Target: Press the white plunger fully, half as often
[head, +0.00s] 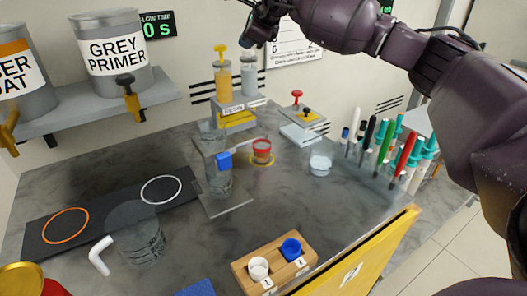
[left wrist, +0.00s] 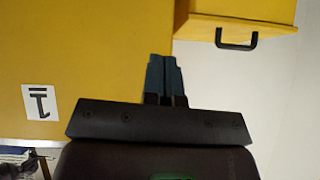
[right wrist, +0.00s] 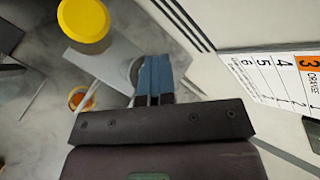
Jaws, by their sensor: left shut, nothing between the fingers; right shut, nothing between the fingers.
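Two pump dispensers stand side by side on a raised stand in the head view. The left one has yellow contents and a yellow plunger (head: 219,48); its round yellow top shows in the right wrist view (right wrist: 84,22). The right one has a pale body (head: 249,78) and a white plunger (head: 248,55). My right gripper (head: 250,40) is shut and empty, just above the white plunger; contact cannot be told. In the right wrist view its fingers (right wrist: 155,78) cover most of a pale round top. My left gripper (left wrist: 165,75) is shut and empty, before a yellow panel.
A red cup (head: 262,151) stands on a yellow ring below the dispensers. A small clear cup (head: 320,164), a pen rack (head: 385,150) and a wooden block with two caps (head: 275,268) are nearby. Paint cans stand on a left shelf (head: 90,110).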

